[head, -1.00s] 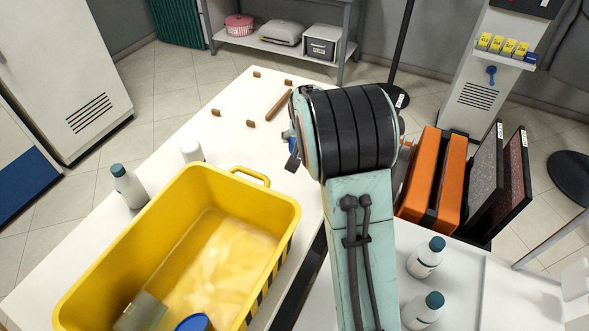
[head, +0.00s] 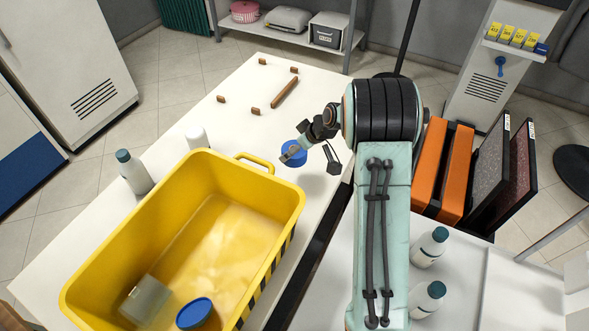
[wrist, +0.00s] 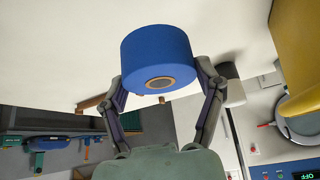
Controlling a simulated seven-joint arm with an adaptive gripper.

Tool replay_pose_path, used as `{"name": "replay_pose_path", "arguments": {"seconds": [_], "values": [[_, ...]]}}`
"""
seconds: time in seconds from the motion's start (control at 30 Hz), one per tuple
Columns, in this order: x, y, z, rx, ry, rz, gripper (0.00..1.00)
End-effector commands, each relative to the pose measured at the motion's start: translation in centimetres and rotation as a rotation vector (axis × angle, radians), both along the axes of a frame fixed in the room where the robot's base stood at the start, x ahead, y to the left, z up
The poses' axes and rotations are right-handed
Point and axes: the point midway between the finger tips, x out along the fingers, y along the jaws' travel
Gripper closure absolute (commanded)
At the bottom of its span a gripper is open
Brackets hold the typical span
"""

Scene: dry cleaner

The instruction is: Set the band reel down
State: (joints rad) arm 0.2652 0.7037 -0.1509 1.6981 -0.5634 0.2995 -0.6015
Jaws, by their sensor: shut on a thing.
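The blue band reel (wrist: 158,55) is a short cylinder with a tan-ringed hole in its end face. My gripper (wrist: 160,85) is shut on it, one finger on each side. In the head view the reel (head: 293,152) shows beside my gripper (head: 310,148), over the white table (head: 235,135), to the right of the yellow crate's handle. The fingers hide part of it there. I cannot tell whether the reel touches the table top.
The yellow crate (head: 290,205) holds another blue round thing (head: 194,312) and a translucent box (head: 146,299). Small brown blocks (head: 255,110) and a brown bar (head: 285,92) lie on the far table. Orange panels (head: 430,165) stand at right.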

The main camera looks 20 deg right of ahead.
Motion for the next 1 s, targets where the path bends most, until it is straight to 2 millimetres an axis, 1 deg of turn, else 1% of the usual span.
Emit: {"name": "replay_pose_path", "arguments": {"seconds": [0.03,0.1,0.27,0.47,0.83,0.87,0.9,0.93,1.0], "values": [[-0.1,0.0,-1.1,0.001,0.004,0.001,0.69],[0.0,0.0,-2.1,0.000,0.003,0.000,0.69],[0.0,0.0,-3.6,-0.001,0.002,0.000,0.69],[0.0,0.0,-6.5,0.000,0.002,0.000,0.69],[0.0,0.0,-7.0,-0.001,0.000,-0.001,0.69],[0.0,0.0,-6.9,-0.001,0.000,-0.001,0.23],[0.0,0.0,-6.9,-0.001,0.000,-0.001,0.11],[0.0,0.0,-6.9,-0.001,0.000,-0.001,0.06],[0.0,0.0,-6.9,-0.001,0.000,-0.001,0.06]]}}
